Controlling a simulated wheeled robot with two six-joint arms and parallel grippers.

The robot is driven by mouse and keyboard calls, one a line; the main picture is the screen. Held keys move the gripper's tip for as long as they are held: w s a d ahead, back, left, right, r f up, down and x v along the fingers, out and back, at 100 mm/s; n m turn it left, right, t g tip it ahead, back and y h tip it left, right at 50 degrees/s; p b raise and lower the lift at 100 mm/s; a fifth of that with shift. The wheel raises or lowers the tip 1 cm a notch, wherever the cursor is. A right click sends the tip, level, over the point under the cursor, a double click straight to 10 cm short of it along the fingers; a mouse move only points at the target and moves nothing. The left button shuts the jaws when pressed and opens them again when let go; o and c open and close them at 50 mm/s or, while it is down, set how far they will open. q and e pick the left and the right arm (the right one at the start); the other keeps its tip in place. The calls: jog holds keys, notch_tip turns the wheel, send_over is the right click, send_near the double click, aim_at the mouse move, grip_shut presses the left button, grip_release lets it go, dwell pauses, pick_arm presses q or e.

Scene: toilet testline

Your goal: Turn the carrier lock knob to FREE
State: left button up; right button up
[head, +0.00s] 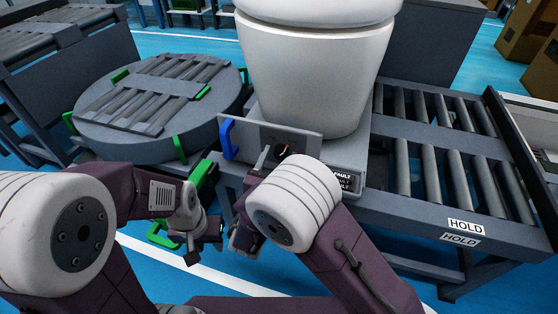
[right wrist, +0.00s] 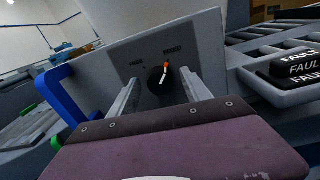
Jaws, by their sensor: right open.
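The carrier lock knob (right wrist: 157,82) is a round black knob on a grey plate (right wrist: 205,40), with a white pointer line and an orange-red tip pointing up and slightly right, toward the right-hand label (right wrist: 172,48). A second label (right wrist: 136,63) is at upper left; both are too blurred to read surely. My right gripper (right wrist: 160,76) is open, with one finger on each side of the knob; contact is not clear. In the head view the knob (head: 284,149) is partly hidden by my right arm. My left gripper (head: 203,246) hangs low at left, its jaws unclear.
A blue handle (head: 228,139) is fixed at the plate's left end. Black FAULT labels (head: 346,178) are right of the knob. A white toilet (head: 315,70) stands behind the plate. A round turntable (head: 160,95) with green brackets is at left, and a roller conveyor (head: 450,165) at right.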

jog(key=shift+w, duration=0.2)
grip_shut()
jog(key=shift+r+n+p, duration=0.2)
jog(key=shift+n+p, duration=0.2)
jog(key=shift+p, duration=0.3)
jog(key=n+p, duration=0.9)
jog(key=p, duration=0.3)
jog(key=shift+a+r, duration=0.1)
jog(key=n+p, duration=0.2)
jog(key=shift+g+p, duration=0.3)
jog(key=shift+p, duration=0.05)
jog(key=shift+f+n+p, duration=0.15)
jog(key=shift+n+p, duration=0.35)
jog(key=shift+n, duration=0.4)
jog(key=shift+f+n+p, duration=0.15)
jog(key=shift+n+p, duration=0.3)
jog(key=shift+n, duration=0.45)
jog(key=shift+a, duration=0.1)
